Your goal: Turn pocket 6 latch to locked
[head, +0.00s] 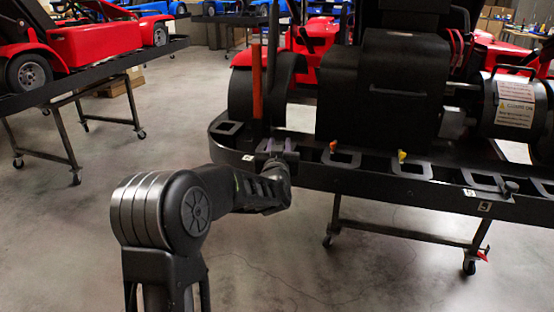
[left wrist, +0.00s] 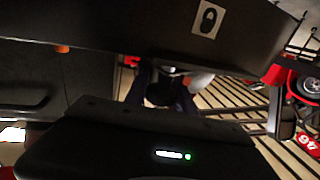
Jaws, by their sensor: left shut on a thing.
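My left gripper (head: 278,157) reaches the near face of the kart stand's black pocketed rail (head: 380,183), at its left end. In the left wrist view its dark fingers (left wrist: 160,92) are closed around a small dark knob-like part, which I take to be the pocket 6 latch; the fingers cover most of it, so its turn position cannot be told. A white label (left wrist: 208,20) with a black 6-like digit is on the rail face just beside it. My right gripper is not in view.
An orange latch (head: 333,146) and a yellow latch (head: 402,156) sit along the rail to the right, with a dark knob (head: 511,187) farther right. An orange upright bar (head: 256,85) stands behind my gripper. Another stand with a red kart (head: 95,43) is at left. Floor between is clear.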

